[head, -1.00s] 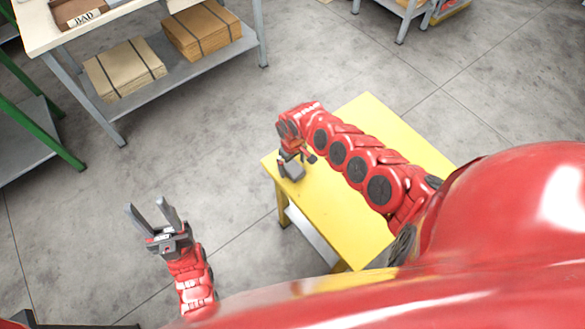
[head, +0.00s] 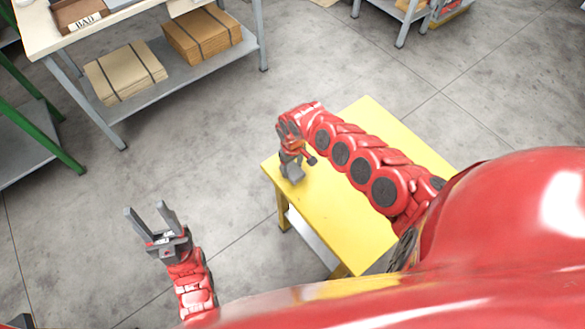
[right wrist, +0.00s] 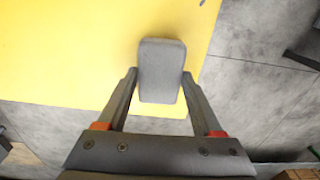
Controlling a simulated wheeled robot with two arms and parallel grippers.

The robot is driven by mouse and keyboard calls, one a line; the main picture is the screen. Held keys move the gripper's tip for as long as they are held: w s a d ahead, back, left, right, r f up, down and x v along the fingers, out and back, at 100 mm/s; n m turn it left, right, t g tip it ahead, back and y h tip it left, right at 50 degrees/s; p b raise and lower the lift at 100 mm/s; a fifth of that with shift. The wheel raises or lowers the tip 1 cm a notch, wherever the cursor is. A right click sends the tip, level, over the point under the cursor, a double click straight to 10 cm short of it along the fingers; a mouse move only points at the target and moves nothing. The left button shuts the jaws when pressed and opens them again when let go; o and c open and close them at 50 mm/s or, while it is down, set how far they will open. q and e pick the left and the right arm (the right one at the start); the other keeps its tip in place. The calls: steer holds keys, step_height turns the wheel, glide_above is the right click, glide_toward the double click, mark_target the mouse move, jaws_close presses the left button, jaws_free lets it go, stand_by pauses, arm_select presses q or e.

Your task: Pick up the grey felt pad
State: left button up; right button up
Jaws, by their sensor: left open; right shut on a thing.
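The grey felt pad (right wrist: 161,70) is a rounded rectangular block over the yellow tabletop near its edge in the right wrist view. My right gripper (right wrist: 160,84) has one finger at each side of the pad and is shut on it. I cannot tell whether the pad touches the tabletop. My left gripper (head: 146,220) is open and empty, over the floor left of the table.
The yellow table (head: 340,215) is otherwise bare where it shows. A workbench (head: 185,75) at the upper left has cardboard stacks (head: 125,72) on its lower shelf and a tray labelled BAD (head: 75,14) on top. A green-framed rack (head: 45,130) stands at the far left. Floor between is clear.

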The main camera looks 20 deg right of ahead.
mark_target(294, 173)
steer(key=r, duration=0.2)
steer(key=shift+s+d+r, duration=0.1)
steer(key=shift+d+r, duration=0.1)
steer(key=shift+r, duration=0.2)
steer(key=shift+s+a+r+p, duration=0.1)
steer(key=shift+s+r+p, duration=0.05)
steer(key=shift+s+p, duration=0.2)
steer(key=shift+s+a+r+p, duration=0.1)
steer(key=shift+s+p, duration=0.15)
steer(key=shift+s, duration=0.2)
steer(key=s+p, duration=0.3)
steer(key=s, duration=0.1)
steer(key=s+p, duration=0.4)
steer(key=s, duration=0.1)
steer(key=s+a+r+p, duration=0.1)
steer(key=s+p, duration=0.2)
steer(key=s, duration=0.1)
steer(key=shift+s, duration=0.3)
steer(key=shift+s+f+p, duration=0.1)
steer(key=shift+s+p, duration=0.25)
steer(key=shift+p, duration=0.15)
